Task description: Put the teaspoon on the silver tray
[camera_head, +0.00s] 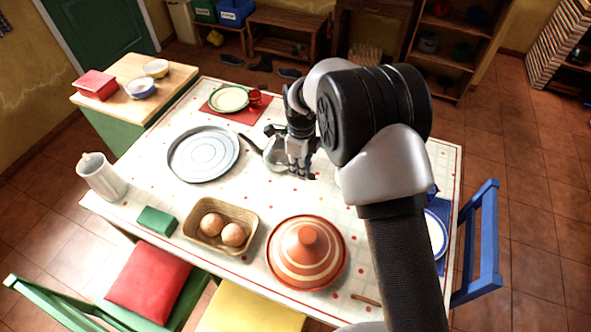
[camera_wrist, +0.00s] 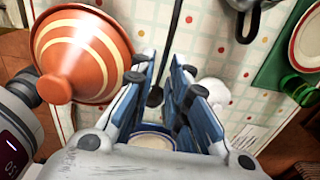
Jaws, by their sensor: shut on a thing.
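My gripper (camera_head: 299,172) is low over the middle of the table, just right of the metal pan. In the wrist view my gripper (camera_wrist: 162,68) has its blue-padded fingers on either side of a thin dark spoon, the teaspoon (camera_wrist: 155,96), and is shut on it. The spoon's handle runs up to the top of that view. In the head view I cannot make the spoon out clearly at the fingers. The round silver tray (camera_head: 203,153) lies to the left of my gripper, with nothing on it.
The metal pan (camera_head: 278,155) stands between my gripper and the tray. An orange tagine (camera_head: 307,250) and a basket (camera_head: 190,232) holding two round brown things stand in front. A white jug (camera_head: 100,176) and green block (camera_head: 157,220) are left. My arm hides the table's right part.

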